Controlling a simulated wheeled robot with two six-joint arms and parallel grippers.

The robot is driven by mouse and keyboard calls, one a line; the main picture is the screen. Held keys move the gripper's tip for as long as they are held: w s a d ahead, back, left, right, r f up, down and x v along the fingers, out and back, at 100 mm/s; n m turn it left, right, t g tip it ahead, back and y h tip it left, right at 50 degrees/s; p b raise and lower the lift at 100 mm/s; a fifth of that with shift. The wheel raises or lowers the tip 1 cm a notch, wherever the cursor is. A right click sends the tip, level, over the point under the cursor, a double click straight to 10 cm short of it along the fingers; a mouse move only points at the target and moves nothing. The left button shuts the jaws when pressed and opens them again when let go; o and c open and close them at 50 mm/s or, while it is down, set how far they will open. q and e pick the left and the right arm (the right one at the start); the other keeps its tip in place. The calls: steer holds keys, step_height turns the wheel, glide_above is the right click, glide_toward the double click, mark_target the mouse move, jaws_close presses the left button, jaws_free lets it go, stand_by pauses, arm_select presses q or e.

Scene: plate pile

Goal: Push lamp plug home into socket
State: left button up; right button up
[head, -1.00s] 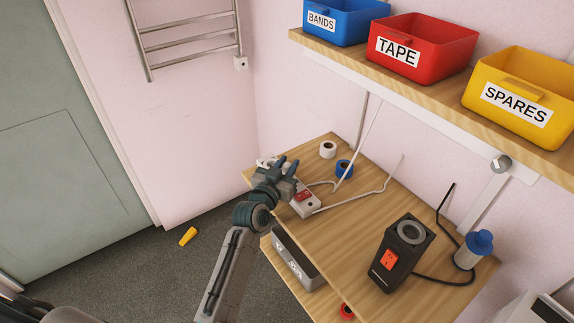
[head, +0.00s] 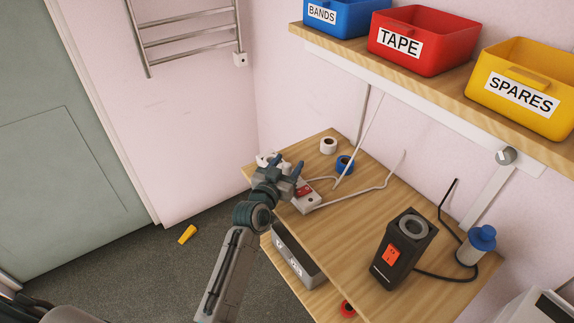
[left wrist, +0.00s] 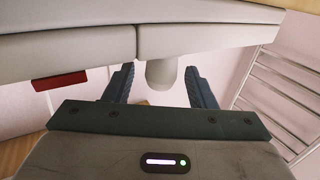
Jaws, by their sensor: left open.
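My left gripper (head: 287,165) is open at the far left end of the wooden bench, right beside a white socket strip (head: 308,204) with a red switch (head: 304,190). A small white piece (head: 264,160) shows behind the gripper; I cannot tell if it is the plug. In the left wrist view the fingers (left wrist: 160,85) stand on either side of a pale rounded stub (left wrist: 164,72), apart from it. The stub joins a large pale body (left wrist: 200,38) with a seam and a red part (left wrist: 70,80) at left. Plug pins and socket holes are hidden. My right gripper is not in view.
A white roll (head: 328,145) and blue roll (head: 344,164) lie behind the strip among white cords. A black device (head: 402,250) with a red switch and a blue-capped bottle (head: 477,246) stand at right. A shelf (head: 440,84) with bins hangs above.

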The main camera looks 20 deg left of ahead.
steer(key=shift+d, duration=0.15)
arm_select(q)
steer(key=s+a+b, duration=0.1)
steer(key=s+b, duration=0.1)
steer(key=s, duration=0.8)
steer(key=shift+s+a, duration=0.25)
steer(key=shift+s, duration=0.1)
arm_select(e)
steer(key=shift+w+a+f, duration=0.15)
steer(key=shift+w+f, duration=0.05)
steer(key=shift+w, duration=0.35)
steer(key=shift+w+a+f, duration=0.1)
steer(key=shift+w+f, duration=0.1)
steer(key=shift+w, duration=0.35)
